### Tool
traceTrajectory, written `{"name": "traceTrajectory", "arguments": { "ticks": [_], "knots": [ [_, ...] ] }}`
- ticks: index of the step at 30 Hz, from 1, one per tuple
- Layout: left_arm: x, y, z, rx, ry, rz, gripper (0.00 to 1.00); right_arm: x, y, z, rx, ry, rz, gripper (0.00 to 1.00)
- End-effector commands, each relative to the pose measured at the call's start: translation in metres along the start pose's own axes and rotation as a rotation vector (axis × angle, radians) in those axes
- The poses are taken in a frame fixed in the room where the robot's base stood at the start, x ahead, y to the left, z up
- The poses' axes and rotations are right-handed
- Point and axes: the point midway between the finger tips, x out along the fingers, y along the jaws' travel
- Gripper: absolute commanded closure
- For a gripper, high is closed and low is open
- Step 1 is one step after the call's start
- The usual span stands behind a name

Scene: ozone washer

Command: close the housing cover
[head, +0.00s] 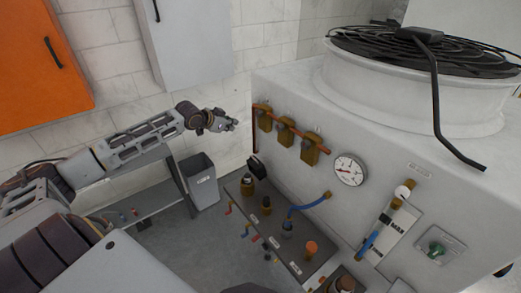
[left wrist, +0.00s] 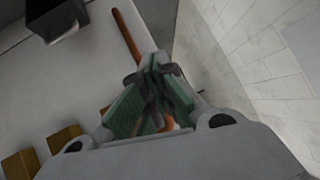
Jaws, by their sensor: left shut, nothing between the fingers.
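A large white machine housing (head: 300,95) fills the right of the head view. On its top sits a round white drum (head: 400,98) with a black coiled or grille-like top (head: 390,45). A black bent bar (head: 437,100) runs from that top over the drum's side to the housing's upper surface. I cannot tell for certain which part is the cover. My left gripper (head: 232,125) is shut and empty, left of the housing's far front corner and apart from the drum. In the left wrist view its green-padded fingers (left wrist: 155,75) are together, near a copper pipe (left wrist: 128,35). My right gripper does not show.
A lower panel (head: 290,252) holds knobs and a blue hose (head: 312,204). A grey bin (head: 200,182), an orange cabinet (head: 38,70) and a grey cabinet (head: 187,40) stand left.

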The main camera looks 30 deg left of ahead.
Motion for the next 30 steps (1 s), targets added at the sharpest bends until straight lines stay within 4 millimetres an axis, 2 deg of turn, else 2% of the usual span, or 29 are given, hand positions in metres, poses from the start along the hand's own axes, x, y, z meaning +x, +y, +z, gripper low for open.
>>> {"name": "traceTrajectory", "arguments": {
  "ticks": [1,4,6,9,16,30],
  "knots": [
    [-0.004,0.019,-0.004,-0.011,-0.009,0.044,1.00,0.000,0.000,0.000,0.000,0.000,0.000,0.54],
    [-0.010,0.053,-0.005,-0.038,-0.040,0.127,1.00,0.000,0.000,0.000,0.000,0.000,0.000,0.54],
    [-0.015,0.071,-0.002,-0.055,-0.070,0.177,1.00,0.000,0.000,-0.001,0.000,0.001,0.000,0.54],
    [-0.019,0.085,0.007,-0.084,-0.121,0.228,1.00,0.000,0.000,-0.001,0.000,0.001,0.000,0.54],
    [-0.023,0.091,0.023,-0.085,-0.197,0.260,1.00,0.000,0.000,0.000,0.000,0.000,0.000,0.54],
    [-0.022,0.091,0.024,-0.080,-0.199,0.259,1.00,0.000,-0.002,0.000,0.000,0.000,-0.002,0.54]
  ]
}}
